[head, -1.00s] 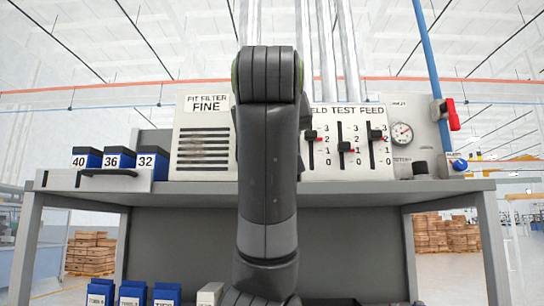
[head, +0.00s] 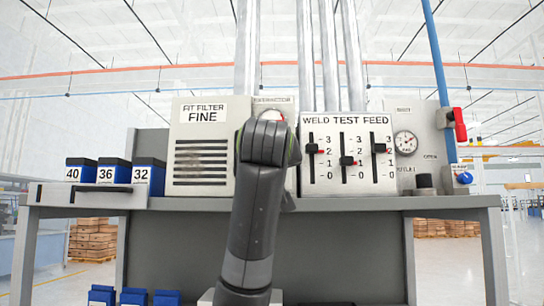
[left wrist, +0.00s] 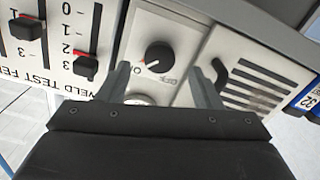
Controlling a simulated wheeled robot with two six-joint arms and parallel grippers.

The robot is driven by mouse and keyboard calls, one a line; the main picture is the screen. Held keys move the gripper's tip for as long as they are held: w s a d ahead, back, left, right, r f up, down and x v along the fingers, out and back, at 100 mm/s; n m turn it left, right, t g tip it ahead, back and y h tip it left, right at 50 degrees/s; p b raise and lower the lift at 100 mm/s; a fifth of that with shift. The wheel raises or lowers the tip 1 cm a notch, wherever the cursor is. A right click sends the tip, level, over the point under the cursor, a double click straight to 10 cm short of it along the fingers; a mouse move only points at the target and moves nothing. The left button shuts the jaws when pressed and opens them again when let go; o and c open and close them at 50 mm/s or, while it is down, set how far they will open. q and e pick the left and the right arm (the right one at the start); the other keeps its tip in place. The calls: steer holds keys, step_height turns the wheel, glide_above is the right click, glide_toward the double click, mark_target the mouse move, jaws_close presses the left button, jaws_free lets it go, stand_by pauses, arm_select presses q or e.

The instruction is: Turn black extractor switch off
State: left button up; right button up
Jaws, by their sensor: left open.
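In the left wrist view, the black extractor knob (left wrist: 158,56) sits on a pale panel, seen upside down. Its red mark points to the lower left, toward a partly hidden label starting with O; an OFF label is at its lower right. My left gripper (left wrist: 163,68) is open, its two fingers on either side of the knob in the picture, empty. I cannot tell whether they touch the panel. In the head view my own arm hides the knob and the gripper; only the top of the extractor panel (head: 272,100) shows. My right gripper is in neither view.
The weld test feed panel (head: 345,155) with three sliders stands right of the extractor. The filter panel (head: 202,150) with a slotted grille stands left. Blue boxes (head: 150,176) sit on the shelf at left. A gauge (head: 405,145) and red-handled valve (head: 459,124) are at right.

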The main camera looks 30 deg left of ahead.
arm_select(q)
steer(key=shift+p+x, duration=1)
steer(key=shift+x, duration=1.55)
steer(key=shift+s, duration=0.1)
steer(key=c, duration=1)
steer(key=n+b, duration=0.9)
steer(key=n, duration=0.8)
steer(key=shift+r+n, duration=0.1)
steer(key=shift+n, duration=0.2)
